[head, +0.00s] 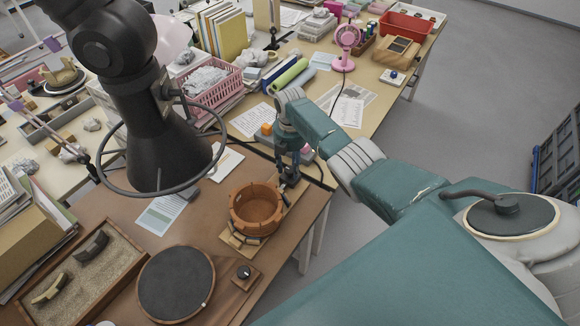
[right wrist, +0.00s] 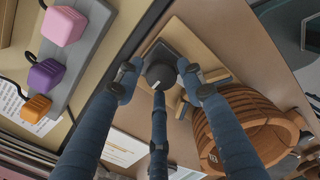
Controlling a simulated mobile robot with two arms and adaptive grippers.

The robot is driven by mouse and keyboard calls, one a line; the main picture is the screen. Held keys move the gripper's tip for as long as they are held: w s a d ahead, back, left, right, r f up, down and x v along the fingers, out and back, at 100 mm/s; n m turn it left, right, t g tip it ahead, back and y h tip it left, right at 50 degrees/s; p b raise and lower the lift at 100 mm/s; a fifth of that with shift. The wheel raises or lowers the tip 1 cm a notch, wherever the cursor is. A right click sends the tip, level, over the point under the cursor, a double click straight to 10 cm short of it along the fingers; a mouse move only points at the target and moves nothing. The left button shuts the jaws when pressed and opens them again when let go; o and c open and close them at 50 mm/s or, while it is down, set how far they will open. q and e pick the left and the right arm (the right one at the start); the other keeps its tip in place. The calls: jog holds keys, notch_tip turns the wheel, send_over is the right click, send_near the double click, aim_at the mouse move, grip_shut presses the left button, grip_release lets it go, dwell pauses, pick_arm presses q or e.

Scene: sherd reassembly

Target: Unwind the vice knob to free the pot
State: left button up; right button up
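The round orange-brown pot (head: 257,208) stands in a wooden vice (head: 240,243) on the brown table. In the right wrist view the pot (right wrist: 255,125) is at the right, with bands around its wall. The black vice knob (right wrist: 160,75) has a white mark and sits beside the pot. My right gripper (head: 290,172) is over the knob, on the pot's right. In the right wrist view its blue fingers (right wrist: 158,74) stand around the knob, with small gaps showing at the sides. The gripper looks open; contact is hard to judge. My left gripper is out of view.
A sand tray (head: 110,240) holding dark sherds lies at left. A large black cone with a ring (head: 165,150) hangs over the left. A pink fan (head: 347,36) stands on the back table.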

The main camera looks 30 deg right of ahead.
aim_at(290, 169)
jog(key=shift+o, duration=0.2)
notch_tip(290, 169, up, 12)
dwell(0.6)
dwell(0.4)
